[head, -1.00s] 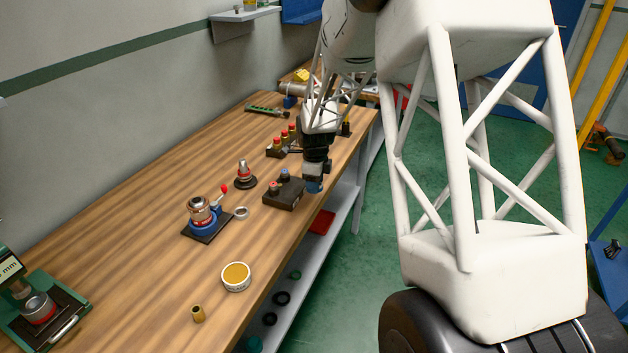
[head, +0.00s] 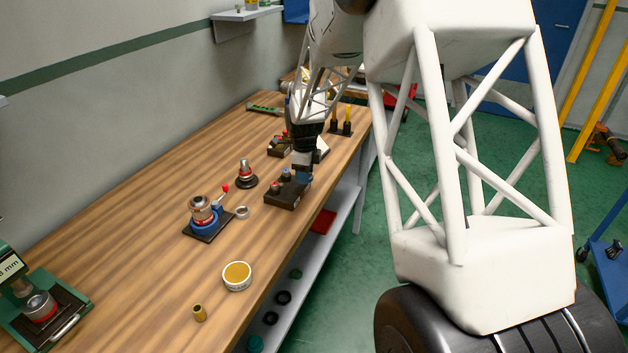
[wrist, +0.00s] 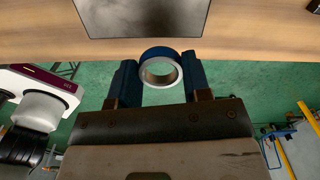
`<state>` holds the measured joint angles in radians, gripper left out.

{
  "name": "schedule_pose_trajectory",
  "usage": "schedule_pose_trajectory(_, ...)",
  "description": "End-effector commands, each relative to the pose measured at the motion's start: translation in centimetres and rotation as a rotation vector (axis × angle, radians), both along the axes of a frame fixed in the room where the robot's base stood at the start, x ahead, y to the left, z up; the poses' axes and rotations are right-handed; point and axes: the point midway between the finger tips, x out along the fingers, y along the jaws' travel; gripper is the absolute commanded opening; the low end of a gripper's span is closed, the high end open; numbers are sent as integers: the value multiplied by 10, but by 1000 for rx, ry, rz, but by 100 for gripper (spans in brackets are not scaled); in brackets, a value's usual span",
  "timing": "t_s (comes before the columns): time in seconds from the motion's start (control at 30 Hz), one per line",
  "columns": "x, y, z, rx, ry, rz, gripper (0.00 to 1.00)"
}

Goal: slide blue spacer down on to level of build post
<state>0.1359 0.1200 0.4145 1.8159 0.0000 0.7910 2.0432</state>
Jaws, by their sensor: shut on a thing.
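My gripper (wrist: 160,80) is shut on the blue spacer (wrist: 158,54), a short ring with a pale rim, held between two dark blue fingers in the wrist view. No post shows through its hole. In the head view my gripper (head: 303,176) is over the right end of a dark block (head: 282,200) near the bench's front edge. A red-topped peg (head: 275,186) stands on the block's left part; a blue-grey peg (head: 286,174) is close beside my gripper. I cannot tell which is the build post. The spacer's height against the pegs is hard to judge.
A blue-based vise (head: 203,218), a small red-and-silver fixture (head: 246,175), a metal ring (head: 242,212), a round tin (head: 237,276) and a brass bush (head: 200,313) stand on the bench. Another dark block (head: 278,150) lies behind my gripper. The left bench middle is clear.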

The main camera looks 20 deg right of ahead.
Motion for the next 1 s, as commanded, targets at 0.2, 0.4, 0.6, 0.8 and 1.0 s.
schedule_pose_trajectory(0.2, 47, 42, 26, 0, -2, 28, 21)
schedule_pose_trajectory(0.4, 89, 90, 55, 0, -1, 53, 21)
schedule_pose_trajectory(0.6, 120, 133, 81, 0, -2, 74, 21)
schedule_pose_trajectory(0.8, 135, 159, 95, 0, 0, 85, 21)
schedule_pose_trajectory(1.0, 140, 167, 100, 0, 0, 87, 21)
